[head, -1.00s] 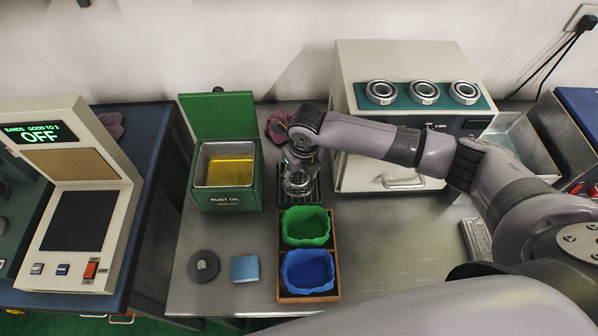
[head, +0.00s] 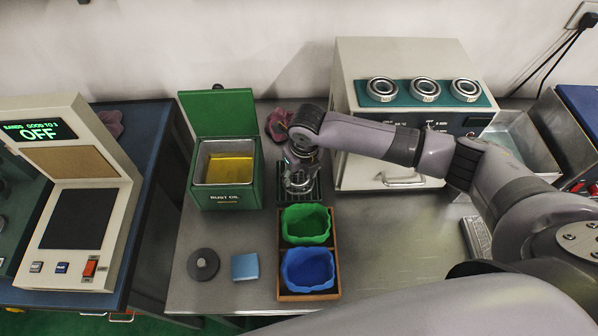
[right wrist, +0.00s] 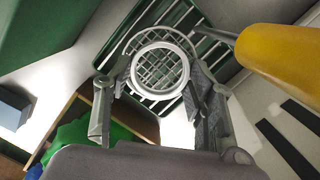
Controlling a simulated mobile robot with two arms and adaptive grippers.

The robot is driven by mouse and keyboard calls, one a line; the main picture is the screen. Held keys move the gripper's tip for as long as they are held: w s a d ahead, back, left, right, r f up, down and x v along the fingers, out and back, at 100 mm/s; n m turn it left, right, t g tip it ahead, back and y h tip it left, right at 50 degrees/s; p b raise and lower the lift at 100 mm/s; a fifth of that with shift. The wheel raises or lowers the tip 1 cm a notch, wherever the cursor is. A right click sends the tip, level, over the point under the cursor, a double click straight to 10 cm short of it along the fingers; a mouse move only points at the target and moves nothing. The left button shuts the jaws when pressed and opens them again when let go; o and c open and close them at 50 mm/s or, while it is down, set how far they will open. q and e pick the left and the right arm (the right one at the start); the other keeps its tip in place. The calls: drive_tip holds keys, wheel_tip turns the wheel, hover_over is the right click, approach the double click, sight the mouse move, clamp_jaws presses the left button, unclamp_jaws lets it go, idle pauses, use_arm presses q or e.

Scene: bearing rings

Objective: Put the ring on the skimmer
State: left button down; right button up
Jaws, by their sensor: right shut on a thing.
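My right gripper (right wrist: 157,105) is shut on a pale metal ring (right wrist: 138,70), with a finger on each side of it. The round mesh skimmer (right wrist: 160,68) shows through the ring's opening and lies over a slatted rack. I cannot tell whether the ring touches the mesh. In the head view my right gripper (head: 299,182) is over the dark rack (head: 313,193), right of the green rust oil box, and hides most of the skimmer. My left gripper is not in view.
The green RUST OIL box (head: 227,185) stands open with yellow oil inside. A wooden tray (head: 284,240) holds green and blue lined bins in front of the rack. Several rings (head: 425,89) sit on the cream machine (head: 350,60). A grey disc (head: 203,265) and blue block (head: 245,267) lie front left.

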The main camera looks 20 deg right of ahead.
drive_tip(key=o, duration=1.2)
wheel_tip(320, 180, up, 6)
drive_tip(key=p, duration=0.6)
drive_tip(key=shift+r, duration=0.1)
